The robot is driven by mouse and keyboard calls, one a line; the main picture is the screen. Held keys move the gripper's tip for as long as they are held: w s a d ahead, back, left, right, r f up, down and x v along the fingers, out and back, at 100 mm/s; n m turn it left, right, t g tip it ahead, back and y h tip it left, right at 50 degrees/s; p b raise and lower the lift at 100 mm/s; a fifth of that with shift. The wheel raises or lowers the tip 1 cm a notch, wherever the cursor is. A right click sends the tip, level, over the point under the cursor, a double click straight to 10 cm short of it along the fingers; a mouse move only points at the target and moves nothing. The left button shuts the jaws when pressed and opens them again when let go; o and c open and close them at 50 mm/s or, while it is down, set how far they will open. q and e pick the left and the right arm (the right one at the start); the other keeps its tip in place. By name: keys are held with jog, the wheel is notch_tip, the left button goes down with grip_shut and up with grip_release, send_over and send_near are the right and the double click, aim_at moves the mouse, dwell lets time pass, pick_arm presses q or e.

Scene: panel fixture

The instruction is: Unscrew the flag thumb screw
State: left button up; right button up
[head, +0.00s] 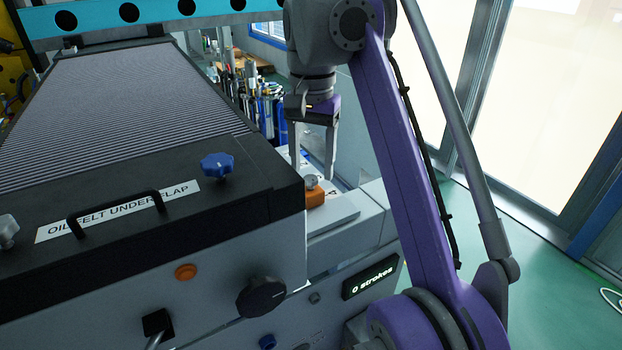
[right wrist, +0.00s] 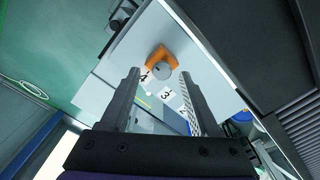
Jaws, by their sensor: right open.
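A grey round thumb screw (head: 311,182) sits on an orange flag block (head: 316,198), on the pale ledge at the right of the machine. In the right wrist view the screw (right wrist: 162,72) and the orange block (right wrist: 164,54) lie just beyond and between my fingertips. My right gripper (head: 313,174) points down with its two fingers apart around the screw's line. In the right wrist view my right gripper (right wrist: 158,73) is open, with nothing between the fingers. Whether the fingers touch the screw I cannot tell. My left gripper is not in view.
A scale with printed numbers (right wrist: 165,94) runs beside the block. The dark machine cover carries a blue star knob (head: 217,166) and a black handle (head: 115,213). A black knob (head: 261,297) and a "0 strokes" display (head: 371,277) are on the front.

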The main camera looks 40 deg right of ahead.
jog(key=shift+w+f, duration=0.15)
jog(key=shift+f, duration=0.7)
jog(key=shift+c, duration=0.3)
grip_shut()
